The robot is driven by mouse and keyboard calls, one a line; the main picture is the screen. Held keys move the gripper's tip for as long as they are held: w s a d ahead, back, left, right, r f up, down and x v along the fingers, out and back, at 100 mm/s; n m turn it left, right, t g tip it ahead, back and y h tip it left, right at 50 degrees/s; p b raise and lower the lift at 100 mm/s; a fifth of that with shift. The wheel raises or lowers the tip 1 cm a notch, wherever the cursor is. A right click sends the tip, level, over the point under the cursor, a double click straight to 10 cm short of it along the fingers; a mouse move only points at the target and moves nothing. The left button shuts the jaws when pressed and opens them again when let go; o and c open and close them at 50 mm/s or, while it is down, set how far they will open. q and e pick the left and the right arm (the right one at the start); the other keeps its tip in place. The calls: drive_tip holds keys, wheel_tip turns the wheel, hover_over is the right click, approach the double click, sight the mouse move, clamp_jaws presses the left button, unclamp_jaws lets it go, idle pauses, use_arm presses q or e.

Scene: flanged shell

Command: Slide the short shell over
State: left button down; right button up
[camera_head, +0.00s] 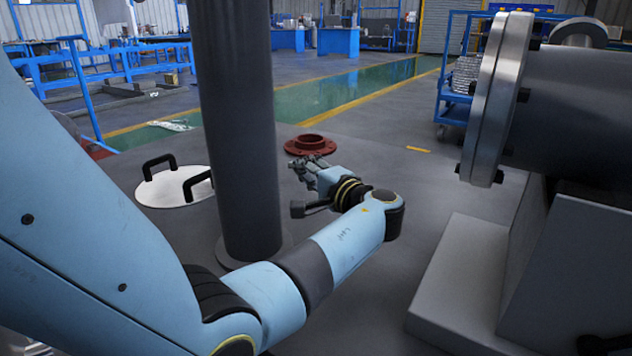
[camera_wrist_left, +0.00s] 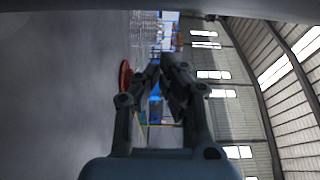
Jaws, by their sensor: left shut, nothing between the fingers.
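A large dark grey cylindrical shell (camera_head: 585,105) with a bolted steel flange (camera_head: 492,95) at its left end lies horizontally on a grey stand at the right of the head view. Its far right end is cut off by the picture edge. My left gripper (camera_head: 303,167) is in mid-picture, apart from the shell, to the left of its flange. Its fingers are together and empty, as they also are in the left wrist view (camera_wrist_left: 165,72). My right gripper is not in view.
A red flanged ring (camera_head: 311,145) lies beyond my left gripper and shows in the wrist view (camera_wrist_left: 125,76). A white disc (camera_head: 176,187) with two black handles lies at left. A dark upright column (camera_head: 238,110) stands nearby. A grey stand (camera_head: 462,275) fills the lower right.

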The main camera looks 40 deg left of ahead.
use_arm(q)
drive_tip(key=s+a, duration=0.2)
drive_tip(key=s, duration=0.1)
drive_tip(key=shift+s+a+b, duration=0.1)
drive_tip(key=shift+s+b, duration=0.1)
drive_tip(key=shift+b, duration=0.1)
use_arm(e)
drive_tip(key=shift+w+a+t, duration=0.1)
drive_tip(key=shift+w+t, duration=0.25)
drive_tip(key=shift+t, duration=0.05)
